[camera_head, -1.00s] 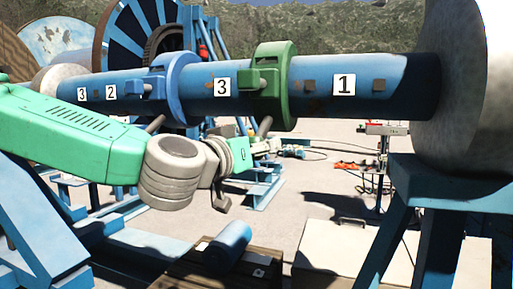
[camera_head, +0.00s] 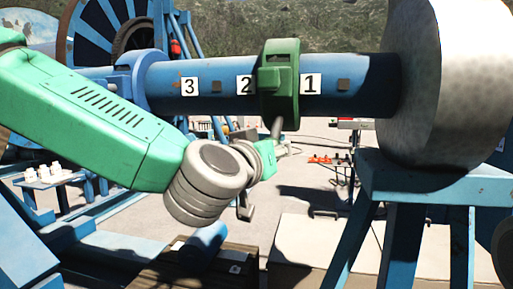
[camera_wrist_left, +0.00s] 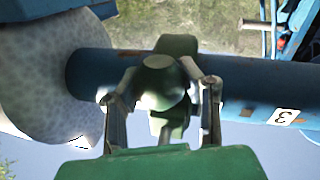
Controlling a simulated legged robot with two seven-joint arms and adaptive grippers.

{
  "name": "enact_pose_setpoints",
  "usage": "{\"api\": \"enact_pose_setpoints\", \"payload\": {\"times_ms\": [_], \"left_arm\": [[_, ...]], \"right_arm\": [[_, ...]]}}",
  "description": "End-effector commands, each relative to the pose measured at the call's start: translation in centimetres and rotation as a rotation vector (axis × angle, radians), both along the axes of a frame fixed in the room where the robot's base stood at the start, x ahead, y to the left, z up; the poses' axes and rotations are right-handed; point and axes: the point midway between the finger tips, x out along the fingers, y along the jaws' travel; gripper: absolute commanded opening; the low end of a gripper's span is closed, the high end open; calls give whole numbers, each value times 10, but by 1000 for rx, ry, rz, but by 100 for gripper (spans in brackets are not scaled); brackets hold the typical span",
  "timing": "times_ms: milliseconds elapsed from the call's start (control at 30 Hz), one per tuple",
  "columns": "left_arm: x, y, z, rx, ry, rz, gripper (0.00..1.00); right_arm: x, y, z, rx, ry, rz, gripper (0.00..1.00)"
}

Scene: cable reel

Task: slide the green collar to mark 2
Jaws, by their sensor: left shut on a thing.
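The green collar (camera_head: 280,75) is around the blue shaft (camera_head: 350,92), between the white mark 2 (camera_head: 244,85) on its left and mark 1 (camera_head: 310,84) on its right. Mark 2 is partly against the collar's left edge. My left gripper (camera_head: 277,128) reaches up from below at the collar. In the left wrist view the collar (camera_wrist_left: 177,45) is ahead, and the two fingers of my left gripper (camera_wrist_left: 160,88) stand on both sides of its rounded handle (camera_wrist_left: 158,62), shut on it. The exact finger contact is shadowed. My right gripper is out of view.
A blue collar (camera_head: 137,82) sits farther left on the shaft, left of mark 3 (camera_head: 190,86). A large grey drum (camera_head: 445,75) closes off the right end, above a blue stand (camera_head: 430,185). The shaft is bare between mark 3 and mark 2.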

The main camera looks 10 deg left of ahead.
Motion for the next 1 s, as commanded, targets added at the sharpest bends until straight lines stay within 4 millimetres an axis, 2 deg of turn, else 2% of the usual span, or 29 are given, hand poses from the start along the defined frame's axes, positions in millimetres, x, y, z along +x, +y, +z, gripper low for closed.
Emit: {"api": "enact_pose_setpoints", "payload": {"times_ms": [233,267,300,700,867,1000], "left_arm": [[0,2,0,2,-1,-2,0],[0,2,0,2,-1,-1,43],[0,1,0,2,-1,-1,57],[-5,1,1,4,-2,-2,57],[-29,9,1,2,-3,-2,57],[-59,17,1,2,-4,-2,57]], "right_arm": [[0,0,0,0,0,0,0],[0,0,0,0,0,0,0],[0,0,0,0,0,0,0],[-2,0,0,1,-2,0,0],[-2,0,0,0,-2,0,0],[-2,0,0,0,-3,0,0]]}}
